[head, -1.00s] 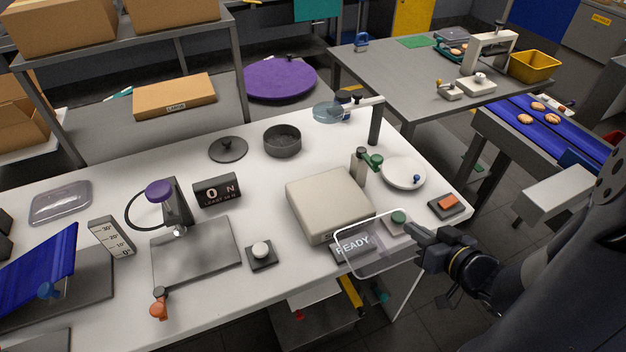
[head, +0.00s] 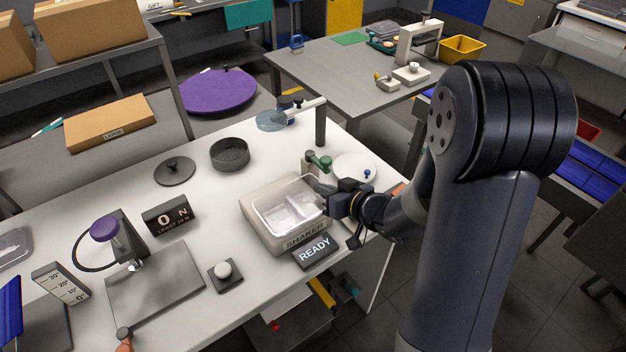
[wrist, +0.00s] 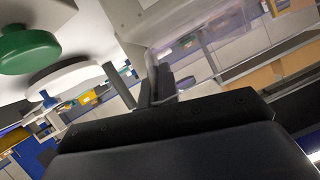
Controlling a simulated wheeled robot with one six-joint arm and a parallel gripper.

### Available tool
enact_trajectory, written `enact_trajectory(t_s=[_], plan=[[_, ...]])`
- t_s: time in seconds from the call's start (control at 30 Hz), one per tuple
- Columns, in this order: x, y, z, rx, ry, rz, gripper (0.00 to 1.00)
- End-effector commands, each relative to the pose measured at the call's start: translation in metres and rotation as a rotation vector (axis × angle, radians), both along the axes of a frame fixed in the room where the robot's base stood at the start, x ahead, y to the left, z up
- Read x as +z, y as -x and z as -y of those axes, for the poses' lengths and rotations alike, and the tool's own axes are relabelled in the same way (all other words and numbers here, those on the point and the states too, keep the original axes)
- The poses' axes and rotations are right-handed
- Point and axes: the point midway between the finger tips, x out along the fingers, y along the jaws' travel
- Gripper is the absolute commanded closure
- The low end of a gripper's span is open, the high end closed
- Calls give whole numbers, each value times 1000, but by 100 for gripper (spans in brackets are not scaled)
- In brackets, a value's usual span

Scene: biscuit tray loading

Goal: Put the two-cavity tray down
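The two-cavity tray (head: 288,206) is clear plastic and shows over the top of the beige shaker (head: 262,226) in the head view. My gripper (head: 322,190) is at the tray's right edge, its fingers closed on the rim. In the wrist view the fingers (wrist: 158,84) meet at the edge of the see-through tray (wrist: 215,30). The tray looks roughly level and empty. I cannot tell whether its underside touches the shaker top or hangs just above it.
A READY sign (head: 314,251) stands in front of the shaker.

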Motion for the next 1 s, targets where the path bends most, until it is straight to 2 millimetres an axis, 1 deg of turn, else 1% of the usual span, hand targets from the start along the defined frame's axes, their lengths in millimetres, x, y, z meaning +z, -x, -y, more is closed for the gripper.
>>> enact_trajectory(t_s=[0.17,0.3,0.37,0.43,0.67,0.83,0.9,1.0], plan=[[1,-10,-10,3,-1,1,100],[1,-28,-25,4,-1,0,100],[0,-34,-30,3,-1,-1,100],[-5,-32,-28,-1,-1,-3,100],[-6,-32,-27,0,-1,1,100],[-12,-32,-27,0,-1,1,100],[-9,-32,-27,0,-1,1,93],[-9,-32,-27,0,-1,1,84]])
